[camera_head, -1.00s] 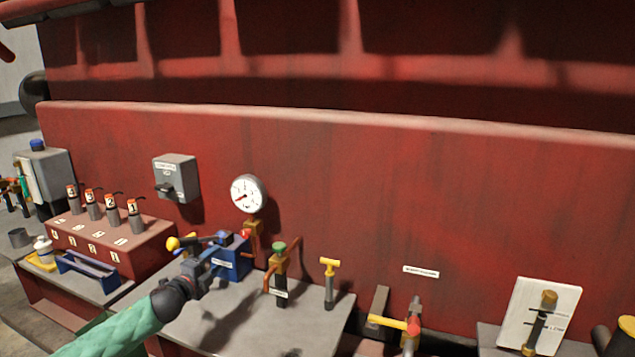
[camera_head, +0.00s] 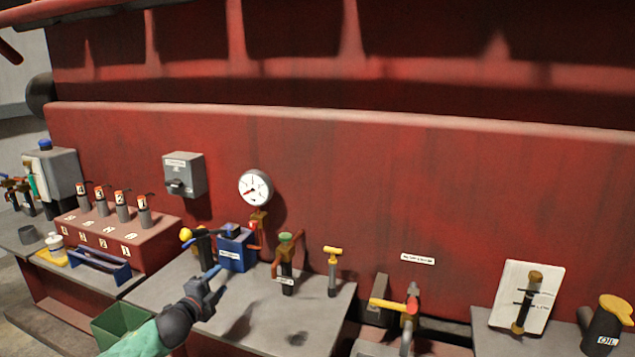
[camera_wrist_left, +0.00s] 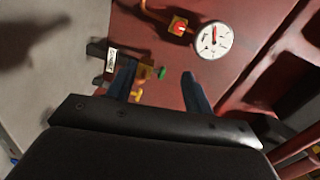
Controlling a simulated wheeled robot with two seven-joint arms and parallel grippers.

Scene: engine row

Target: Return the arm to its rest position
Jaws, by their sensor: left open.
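My left gripper (camera_head: 212,281) comes in from the lower left on a green-sleeved arm and hangs over the grey bench top (camera_head: 240,325). It is open, with nothing between its fingers, and apart from the blue box (camera_head: 237,250) behind it. In the left wrist view its two dark blue fingers (camera_wrist_left: 158,85) stand apart, with a green-topped valve (camera_wrist_left: 160,73) and the round gauge (camera_wrist_left: 212,40) beyond them. My right gripper is in neither view.
A white gauge (camera_head: 255,187) is on the red wall. The green-topped valve (camera_head: 286,262) and a yellow-handled valve (camera_head: 332,270) stand right of the gripper. A red block with several cylinders (camera_head: 110,237) and a green bin (camera_head: 122,322) are to the left.

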